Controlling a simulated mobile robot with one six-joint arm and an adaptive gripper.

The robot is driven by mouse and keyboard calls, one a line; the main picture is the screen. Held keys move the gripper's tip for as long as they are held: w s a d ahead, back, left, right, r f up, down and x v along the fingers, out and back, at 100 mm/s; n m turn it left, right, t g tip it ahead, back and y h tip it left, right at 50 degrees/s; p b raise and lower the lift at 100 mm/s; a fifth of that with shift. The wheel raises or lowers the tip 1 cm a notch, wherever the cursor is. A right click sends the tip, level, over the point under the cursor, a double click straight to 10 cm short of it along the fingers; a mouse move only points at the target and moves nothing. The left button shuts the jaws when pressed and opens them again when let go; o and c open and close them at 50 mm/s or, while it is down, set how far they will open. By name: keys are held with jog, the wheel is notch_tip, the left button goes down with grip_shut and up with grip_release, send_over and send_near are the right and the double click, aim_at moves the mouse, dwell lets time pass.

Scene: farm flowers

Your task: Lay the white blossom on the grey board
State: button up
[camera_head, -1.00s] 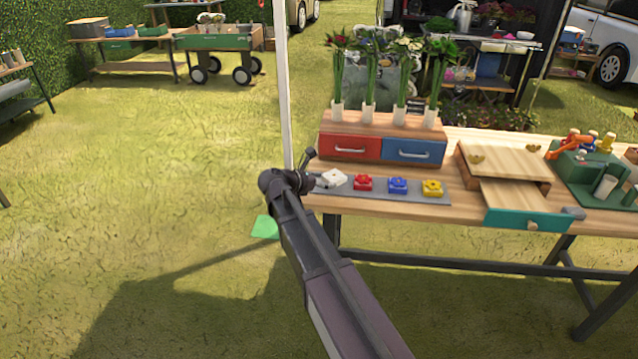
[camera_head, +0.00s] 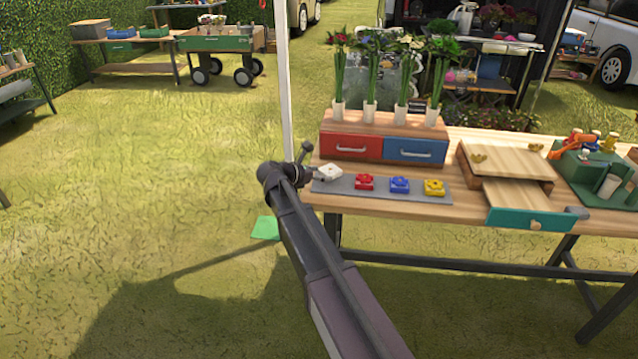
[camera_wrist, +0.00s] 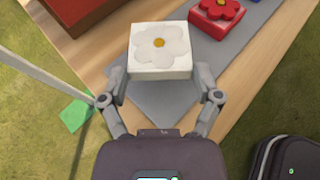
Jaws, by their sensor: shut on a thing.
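The white blossom (camera_head: 330,172) is a square white block with a raised flower and yellow centre. In the wrist view the white blossom (camera_wrist: 160,48) sits between the fingertips of my gripper (camera_wrist: 161,76), which is shut on its sides. The grey board (camera_head: 345,187) lies along the table's front edge; in the wrist view the grey board (camera_wrist: 172,98) shows below and right of the blossom. The blossom is over the board's left end and looks slightly raised above it. My gripper (camera_head: 314,175) reaches in from the left in the head view.
Red (camera_head: 364,182), blue (camera_head: 400,185) and yellow (camera_head: 434,187) blossom blocks stand in a row on the board, right of the white one. Behind is a wooden box with a red drawer (camera_head: 350,147) and a blue drawer (camera_head: 415,151). A teal drawer (camera_head: 530,219) juts out at the right.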

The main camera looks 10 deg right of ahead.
jog(key=shift+f+b, duration=1)
jog(key=shift+f, duration=0.3)
jog(key=shift+f, duration=0.15)
jog(key=o, duration=0.9)
jog(key=shift+c, duration=0.2)
jog(key=shift+r, duration=0.3)
jog(key=shift+s+a+r+p, duration=0.15)
jog(key=shift+s+a+p, duration=0.05)
jog(key=shift+a+p, duration=0.15)
jog(key=p+v, duration=0.4)
jog(key=v, duration=0.7)
jog(key=shift+s, duration=0.15)
